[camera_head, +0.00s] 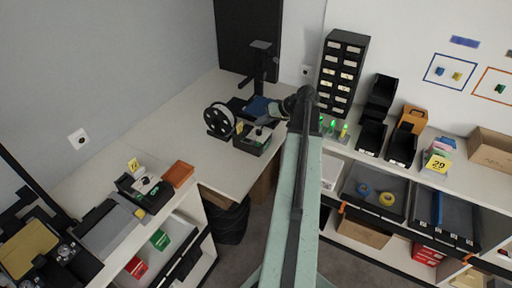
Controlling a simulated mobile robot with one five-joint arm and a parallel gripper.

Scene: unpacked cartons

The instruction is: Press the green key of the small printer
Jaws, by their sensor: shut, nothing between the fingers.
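My gripper (263,122) is shut and empty, just above or at this device's top. I cannot tell whether it touches. No green key is clear there; my gripper covers part of the top. A similar small black device (133,187) with a yellow tag stands on the left bench, with a pale piece and a small green spot (154,191) on it. I cannot tell for sure which one is the printer.
A spool (219,120) stands left of my gripper. A tall black machine with a blue plate (258,105) is behind it. Green-lit lamps (332,127) and a drawer cabinet (341,75) are to the right. An orange box (178,174) sits on the left bench.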

